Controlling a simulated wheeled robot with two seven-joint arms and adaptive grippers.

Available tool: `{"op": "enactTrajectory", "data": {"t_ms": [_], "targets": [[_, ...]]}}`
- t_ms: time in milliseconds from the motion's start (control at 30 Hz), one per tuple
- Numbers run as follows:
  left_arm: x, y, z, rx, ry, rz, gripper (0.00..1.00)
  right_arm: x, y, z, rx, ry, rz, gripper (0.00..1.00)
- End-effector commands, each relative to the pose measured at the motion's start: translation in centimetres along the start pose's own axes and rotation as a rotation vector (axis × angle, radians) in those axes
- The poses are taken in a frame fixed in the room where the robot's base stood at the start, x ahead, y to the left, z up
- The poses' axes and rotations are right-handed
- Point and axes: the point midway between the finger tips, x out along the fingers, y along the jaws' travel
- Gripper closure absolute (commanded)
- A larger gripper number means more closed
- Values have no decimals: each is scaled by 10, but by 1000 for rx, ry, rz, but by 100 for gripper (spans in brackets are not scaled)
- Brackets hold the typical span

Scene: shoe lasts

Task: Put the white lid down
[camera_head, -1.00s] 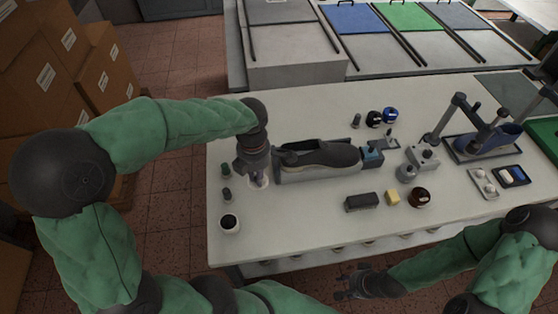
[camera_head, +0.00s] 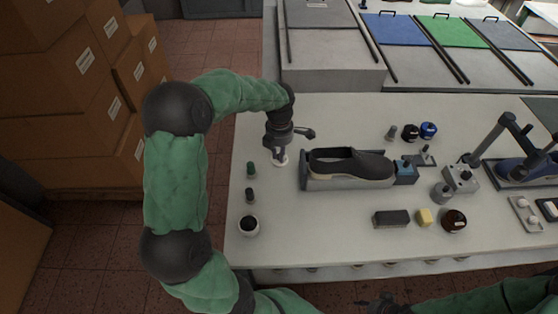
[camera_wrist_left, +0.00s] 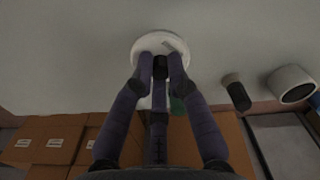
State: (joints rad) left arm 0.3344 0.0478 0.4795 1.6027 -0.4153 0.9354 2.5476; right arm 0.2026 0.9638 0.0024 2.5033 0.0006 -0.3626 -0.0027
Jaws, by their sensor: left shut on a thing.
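The white lid (camera_head: 280,160) is a small white disc at the table's left end, left of the shoe. My left gripper (camera_head: 279,152) points down and is shut on it. In the left wrist view the lid (camera_wrist_left: 160,42) shows as a round white disc at the tips of the dark fingers (camera_wrist_left: 160,75). It lies at or just above the table top; I cannot tell if it touches. My right gripper (camera_head: 377,303) shows only in part at the bottom edge of the head view, dark and unclear.
A dark shoe (camera_head: 350,163) sits in a grey holder (camera_head: 340,184) to the right.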

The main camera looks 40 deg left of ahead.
Motion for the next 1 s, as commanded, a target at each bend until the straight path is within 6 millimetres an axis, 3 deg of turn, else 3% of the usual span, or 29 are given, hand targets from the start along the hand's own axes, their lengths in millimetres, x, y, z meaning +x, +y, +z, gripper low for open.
{"op": "enactTrajectory", "data": {"t_ms": [267, 533, 933, 967, 1000], "targets": [[16, 12, 4, 0, 1, 0, 100, 4, 2, 0, 0, 0, 0, 58], [49, 16, 5, 2, 1, -1, 100, 13, 5, 0, 0, 0, 0, 58], [54, 16, 5, 1, 0, 0, 100, 15, 6, -1, 0, 0, 0, 58], [54, 16, 5, 1, 0, 0, 81, 15, 6, -1, 0, 0, 0, 58], [54, 16, 5, 1, 0, 0, 69, 15, 5, -1, 0, 0, 0, 58]]}}
